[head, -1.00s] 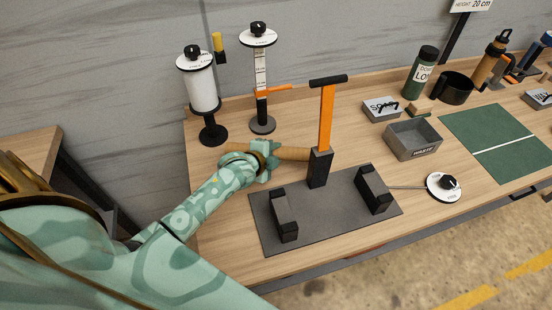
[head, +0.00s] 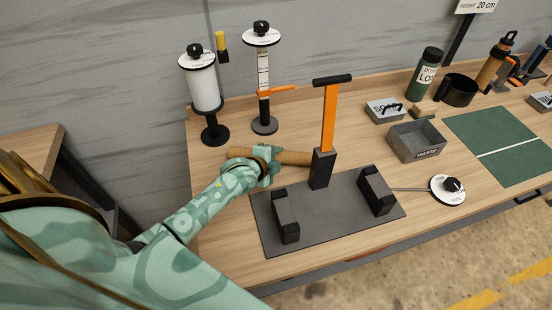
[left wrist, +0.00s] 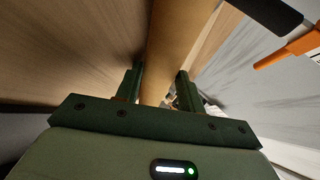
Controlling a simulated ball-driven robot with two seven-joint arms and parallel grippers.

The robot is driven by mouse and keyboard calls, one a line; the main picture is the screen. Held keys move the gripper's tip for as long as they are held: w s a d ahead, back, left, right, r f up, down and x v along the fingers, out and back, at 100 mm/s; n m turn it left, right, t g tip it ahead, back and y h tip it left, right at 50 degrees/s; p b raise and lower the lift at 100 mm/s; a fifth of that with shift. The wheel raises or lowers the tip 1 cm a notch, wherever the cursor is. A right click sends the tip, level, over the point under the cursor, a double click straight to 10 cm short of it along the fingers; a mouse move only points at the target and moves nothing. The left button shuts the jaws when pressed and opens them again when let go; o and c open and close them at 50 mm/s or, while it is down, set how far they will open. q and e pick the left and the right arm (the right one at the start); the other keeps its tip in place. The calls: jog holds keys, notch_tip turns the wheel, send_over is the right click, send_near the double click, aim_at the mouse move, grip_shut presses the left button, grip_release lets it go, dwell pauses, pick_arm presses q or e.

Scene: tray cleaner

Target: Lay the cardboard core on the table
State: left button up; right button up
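The cardboard core (head: 295,158) is a plain brown tube lying roughly level, behind and left of the black post with the orange arm. My left gripper (head: 268,167) is around its middle, and the core sticks out on both sides. In the left wrist view the core (left wrist: 176,45) runs between the two dark fingers (left wrist: 158,92), which close on its sides. It is low over the table (head: 230,258); I cannot tell whether it touches. My right gripper is not in view.
A grey mat with two black blocks (head: 285,215) and the orange-armed post (head: 322,167) is in front. Behind stand a white roll on a stand (head: 206,90) and a thin marked post (head: 264,75). A waste bin (head: 416,142) and a knobbed disc (head: 448,190) are right.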

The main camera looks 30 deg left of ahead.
aim_at(279, 157)
pick_arm(q)
jog(key=shift+s+d+f, duration=0.1)
jog(key=shift+s+f, duration=0.1)
jog(key=shift+f, duration=0.05)
jog(key=s+r+p, duration=0.2)
jog(key=r, duration=0.1)
jog(key=shift+s+r, duration=0.15)
jog(key=shift+s, duration=0.2)
jog(key=p+v, duration=0.2)
jog(key=v, duration=0.6)
jog(key=shift+s+p, duration=0.15)
jog(key=shift+p, duration=0.15)
jog(key=shift+r, duration=0.1)
